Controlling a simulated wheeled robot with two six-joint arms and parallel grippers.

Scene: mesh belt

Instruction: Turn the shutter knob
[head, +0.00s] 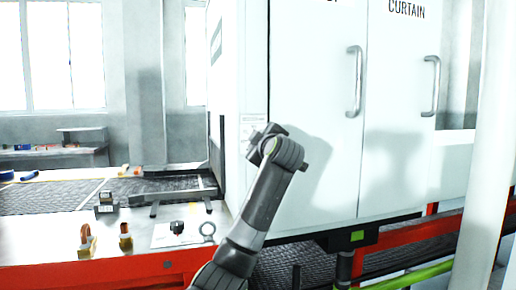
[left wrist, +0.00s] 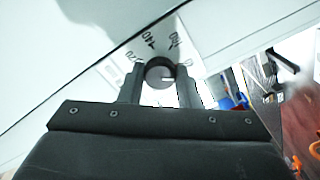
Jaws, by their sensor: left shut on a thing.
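The shutter knob (left wrist: 160,70) shows in the left wrist view as a dark round knob on a pale panel. Printed scale numbers, 120 and 140 among them, curve around it. My left gripper (left wrist: 159,82) has one finger on each side of the knob and is shut on it. In the head view my left gripper (head: 257,137) is up against the white cabinet (head: 315,60), near its left front edge. The knob is hidden there behind the gripper. My right gripper is in neither view.
The cabinet has two tall door handles (head: 356,82). A bench at the left holds a black knob-like part (head: 177,227), a ring-shaped part (head: 208,230) and copper-coloured pieces (head: 87,240). A mesh belt (head: 60,197) runs behind. A pale post (head: 484,150) stands at the right.

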